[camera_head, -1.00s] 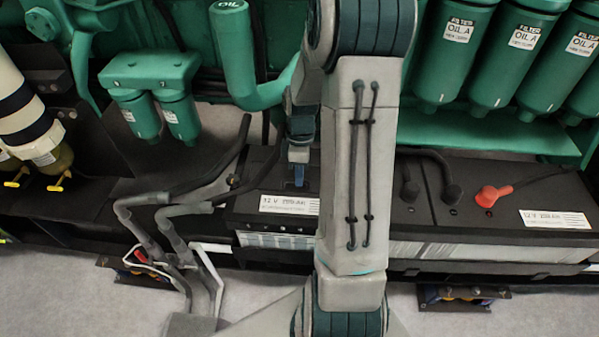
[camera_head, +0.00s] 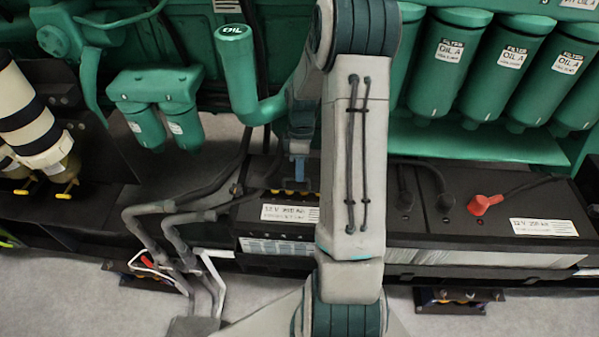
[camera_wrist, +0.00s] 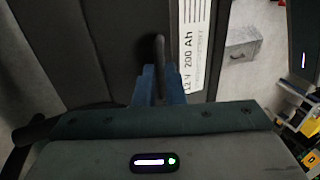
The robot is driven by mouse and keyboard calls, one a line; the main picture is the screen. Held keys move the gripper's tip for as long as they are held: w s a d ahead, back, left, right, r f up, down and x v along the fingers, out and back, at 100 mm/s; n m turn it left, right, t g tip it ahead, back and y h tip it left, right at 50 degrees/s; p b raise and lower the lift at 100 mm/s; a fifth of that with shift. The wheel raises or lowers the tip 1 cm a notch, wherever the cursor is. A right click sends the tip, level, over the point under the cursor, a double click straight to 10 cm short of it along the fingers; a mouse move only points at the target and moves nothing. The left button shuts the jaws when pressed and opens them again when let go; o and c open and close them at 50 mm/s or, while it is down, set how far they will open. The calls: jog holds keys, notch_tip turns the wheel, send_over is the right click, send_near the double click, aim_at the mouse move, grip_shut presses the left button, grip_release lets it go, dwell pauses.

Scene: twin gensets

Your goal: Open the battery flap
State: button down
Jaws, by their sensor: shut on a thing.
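The left battery is black, with a white 12 V label (camera_head: 290,213) near its front edge. Its dark flap (camera_wrist: 122,45) fills the upper middle of the wrist view, with a thin bar handle (camera_wrist: 159,50). My gripper (camera_head: 299,184) is over this battery in the head view, partly beside my arm link. In the wrist view my gripper (camera_wrist: 160,88) has its blue fingers shut on the handle. In the head view yellow caps (camera_head: 314,195) show by the fingers, so the flap looks raised. Its exact angle is hard to tell, and my arm hides the battery's right part.
A right battery (camera_head: 440,225) has a red terminal cap (camera_head: 485,204) and black cables. Grey pipes (camera_head: 165,225) stand left of the left battery. Green oil filters (camera_head: 450,65) and a green oil filler (camera_head: 240,80) are behind.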

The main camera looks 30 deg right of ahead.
jog(key=shift+w+d+r+p, duration=0.2)
jog(key=shift+w+d+r, duration=0.05)
jog(key=shift+w+d, duration=0.2)
jog(key=shift+w+d+r+p, duration=0.15)
jog(key=shift+w+d+r, duration=0.05)
jog(key=shift+w+d, duration=0.2)
jog(key=shift+w, duration=0.1)
jog(key=c, duration=1.9)
grip_release()
jog(key=shift+c, duration=0.2)
jog(key=o, duration=0.4)
jog(key=shift+w+d+f, duration=0.15)
jog(key=shift+w+f, duration=0.1)
jog(key=shift+o, duration=0.2)
jog(key=shift+w+d+f, duration=0.25)
jog(key=shift+w+d, duration=0.05)
jog(key=shift+w, duration=0.05)
jog(key=shift+s+a+r, duration=0.25)
jog(key=shift+a+r, duration=0.1)
jog(key=shift+a, duration=0.15)
jog(key=shift+d, duration=0.1)
jog(key=shift+r, duration=0.1)
